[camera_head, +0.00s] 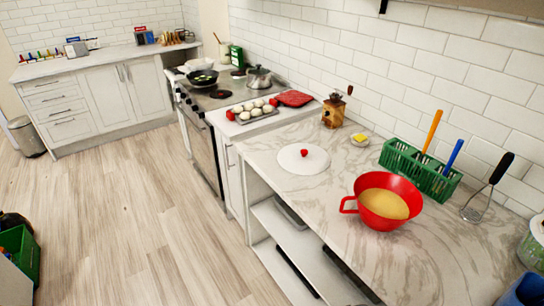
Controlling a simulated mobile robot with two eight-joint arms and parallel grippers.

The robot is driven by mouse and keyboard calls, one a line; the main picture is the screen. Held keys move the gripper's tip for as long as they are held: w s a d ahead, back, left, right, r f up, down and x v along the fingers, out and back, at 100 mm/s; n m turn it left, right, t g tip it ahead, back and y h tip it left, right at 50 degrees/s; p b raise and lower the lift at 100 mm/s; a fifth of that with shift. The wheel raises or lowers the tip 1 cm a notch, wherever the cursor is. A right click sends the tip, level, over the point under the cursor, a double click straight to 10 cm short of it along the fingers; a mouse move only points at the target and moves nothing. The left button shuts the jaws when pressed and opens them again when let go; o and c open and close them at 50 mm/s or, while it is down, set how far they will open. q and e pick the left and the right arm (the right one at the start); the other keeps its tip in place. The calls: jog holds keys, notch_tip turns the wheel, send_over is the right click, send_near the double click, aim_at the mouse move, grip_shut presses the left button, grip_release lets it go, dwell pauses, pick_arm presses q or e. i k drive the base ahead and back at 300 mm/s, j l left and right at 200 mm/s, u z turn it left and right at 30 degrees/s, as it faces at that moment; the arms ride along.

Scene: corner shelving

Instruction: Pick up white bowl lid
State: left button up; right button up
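The white bowl lid (290,161) is a flat round disc with a small red knob on top. It lies on the marble counter (270,140), near the counter's left edge. A red bowl (380,222) with a side handle and yellowish contents stands to its right and nearer to me, apart from the lid. Neither of my grippers shows in the head view.
A green basket (432,181) with utensils stands by the wall, with a whisk (474,209) beside it. A wooden grinder (333,112) and a small dish with something yellow (360,138) sit behind the lid. Open shelves lie below the counter.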

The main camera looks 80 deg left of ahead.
aim_at(298, 159)
jog(key=u, duration=2.3)
jog(key=i+j+z, duration=0.3)
jog(key=j, duration=0.3)
jog(key=i+j+z, duration=0.3)
jog(key=j, duration=0.4)
jog(key=i+j+z, duration=0.25)
jog(key=i, duration=0.25)
jog(key=i+j, duration=0.3)
jog(key=z, duration=0.05)
